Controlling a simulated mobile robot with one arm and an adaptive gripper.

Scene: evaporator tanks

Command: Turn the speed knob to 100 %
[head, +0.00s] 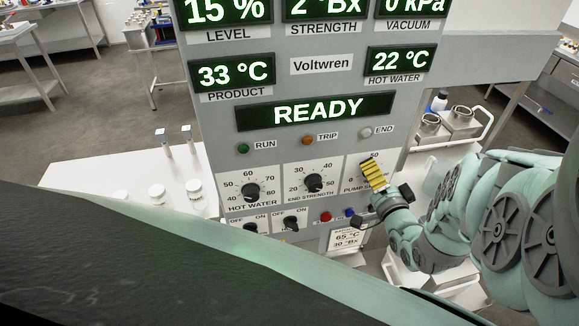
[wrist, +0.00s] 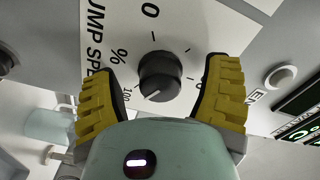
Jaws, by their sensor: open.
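The pump speed knob (wrist: 160,76) is a black round knob on a white plate, with a white pointer line. In the wrist view the line points down and to the left, towards the side of the "100" label; I cannot tell whether it meets that mark exactly. The "0" is at the top of the dial. My gripper (wrist: 160,72) has yellow fingers, one on each side of the knob, with visible gaps to it. It is open. In the head view my gripper (head: 374,172) covers the knob and part of its scale.
The grey control panel (head: 220,130) reads READY and 15 % level. A hot water knob (head: 248,210) and an end strength knob (head: 313,183) are to the left. Below are on/off switches, a red button (head: 326,216) and a blue button (head: 350,212). White jars stand on the left bench.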

